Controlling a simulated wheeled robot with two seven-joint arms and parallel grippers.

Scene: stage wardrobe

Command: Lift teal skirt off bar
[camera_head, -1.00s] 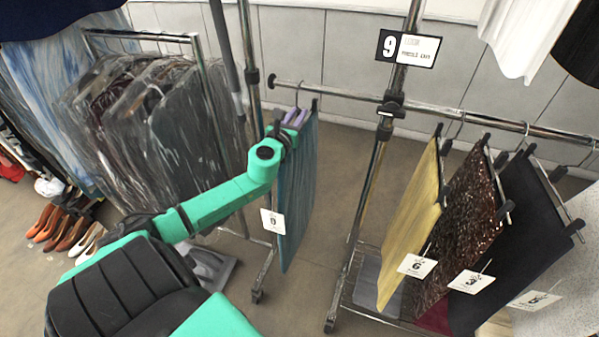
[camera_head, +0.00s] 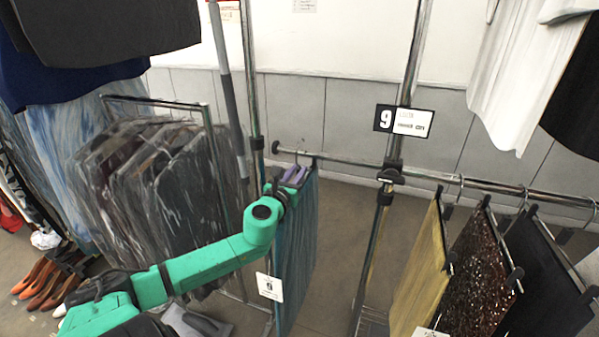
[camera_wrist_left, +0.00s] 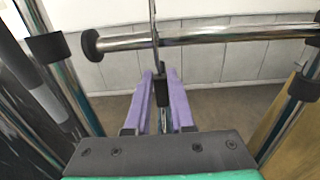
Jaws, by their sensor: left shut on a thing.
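The teal skirt (camera_head: 297,240) hangs nearly upright from a hanger near the left end of the chrome bar (camera_head: 345,161). A white tag (camera_head: 269,287) hangs at its lower left. My left gripper (camera_head: 293,176), with purple fingers, is shut on the hanger (camera_wrist_left: 163,92) at the skirt's top. In the left wrist view the hanger's thin stem rises between the fingers and passes in front of the bar (camera_wrist_left: 205,38). The hook's top is cut off there. In the head view the hook (camera_head: 301,148) shows slightly above the bar; I cannot tell whether it touches. My right gripper is not in view.
A yellow skirt (camera_head: 420,270), a brown sequined skirt (camera_head: 478,268) and a black skirt (camera_head: 545,275) hang farther right. An upright post with a sign 9 (camera_head: 404,121) stands between. Bagged clothes (camera_head: 150,185) hang on a rack at left. Bar space right of the teal skirt is bare.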

